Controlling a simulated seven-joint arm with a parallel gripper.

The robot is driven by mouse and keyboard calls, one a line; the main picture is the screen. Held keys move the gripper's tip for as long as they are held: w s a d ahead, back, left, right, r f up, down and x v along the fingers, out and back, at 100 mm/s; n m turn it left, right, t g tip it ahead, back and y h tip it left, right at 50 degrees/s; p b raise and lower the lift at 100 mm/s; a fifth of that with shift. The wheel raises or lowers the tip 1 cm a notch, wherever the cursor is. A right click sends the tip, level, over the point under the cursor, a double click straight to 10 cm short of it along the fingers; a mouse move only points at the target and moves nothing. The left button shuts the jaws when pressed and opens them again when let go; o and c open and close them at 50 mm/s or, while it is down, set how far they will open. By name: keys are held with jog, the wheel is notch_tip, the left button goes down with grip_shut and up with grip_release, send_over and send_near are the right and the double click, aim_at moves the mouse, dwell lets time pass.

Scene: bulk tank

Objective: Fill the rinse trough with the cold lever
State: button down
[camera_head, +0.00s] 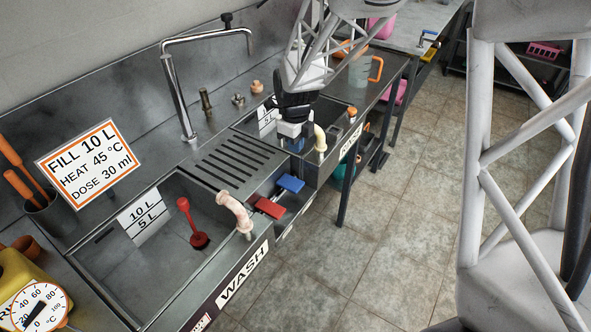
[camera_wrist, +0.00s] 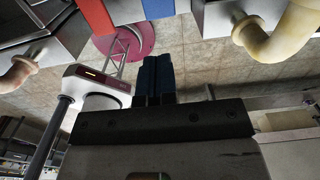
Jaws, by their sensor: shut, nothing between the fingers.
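The blue lever (camera_head: 290,183) sits beside the red lever (camera_head: 270,207) on the front panel between the two sinks. Both also show at the top of the wrist view, the blue lever (camera_wrist: 160,8) to the right of the red lever (camera_wrist: 97,15). The rinse trough (camera_head: 338,108) is right of the drainboard, with a cream curved pipe (camera_head: 320,139) at its front edge. My gripper (camera_head: 296,145) is shut and empty, near the trough's front left, above and behind the blue lever. Its blue fingers (camera_wrist: 156,75) are together, apart from the lever. The arm hides part of the trough; its water level cannot be told.
The wash sink (camera_head: 130,255) has a red plunger (camera_head: 190,225) and a pink curved pipe (camera_head: 236,212). A tall faucet (camera_head: 180,95) rises behind. A pitcher (camera_head: 360,68) stands beyond the trough. The tiled floor (camera_head: 400,190) in front is open.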

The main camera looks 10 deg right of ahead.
aim_at(296, 184)
jog(key=shift+f, duration=0.15)
notch_tip(296, 184, down, 14)
jog(key=shift+r, duration=0.2)
dwell(0.5)
